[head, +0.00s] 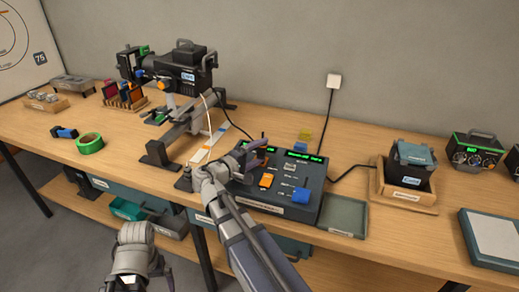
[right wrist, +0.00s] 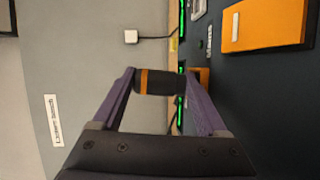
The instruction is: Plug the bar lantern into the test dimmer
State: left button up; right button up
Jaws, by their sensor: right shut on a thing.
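The bar lantern (head: 185,72) is a black lamp on a grey bar stand at the back left. A dark cable runs from it down behind my right gripper. The dark console with green displays (head: 325,207), which seems to hold the test dimmer, stands at the middle. My right gripper (head: 260,147) is over its back left part. In the right wrist view my purple fingers (right wrist: 159,84) are shut on a black plug with an orange band (right wrist: 144,82). The plug lies close to the console; I cannot tell whether it is seated.
A small green-grey tray (head: 345,215) adjoins the console on the right. Beyond it are a boxed device in a wooden tray (head: 408,195) and a green-trimmed unit (head: 473,150). Green tape (head: 90,144) lies at the left.

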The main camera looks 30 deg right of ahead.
jog(key=shift+w+d+f+y+p, duration=0.1)
jog(key=shift+w+f+y+p, duration=0.2)
jog(key=shift+w+f+y, duration=0.15)
jog(key=shift+w, duration=0.1)
jog(key=shift+f, duration=0.1)
jog(key=shift+r+p, duration=0.35)
jog(key=shift+p, duration=0.1)
jog(key=r+p, duration=0.4)
jog(key=p, duration=0.1)
jog(key=shift+w+r, duration=0.2)
jog(key=shift+r, duration=0.15)
jog(key=shift+s+f+h+b, duration=0.25)
jog(key=shift+f+b, duration=0.15)
jog(key=shift+b, duration=0.35)
jog(key=shift+s+a+r+h+b, duration=0.2)
jog(key=shift+s+r+h+b, duration=0.1)
jog(key=shift+h+b, duration=0.25)
jog(key=shift+s+a+r+n+t+h+b, duration=0.1)
jog(key=shift+s+r+n+t+h+b, duration=0.05)
jog(key=shift+r+h+b, duration=0.15)
jog(key=shift+s+a+r+n+t+h+b, duration=0.1)
jog(key=shift+r+n+t+h, duration=0.05)
jog(key=shift+r, duration=0.2)
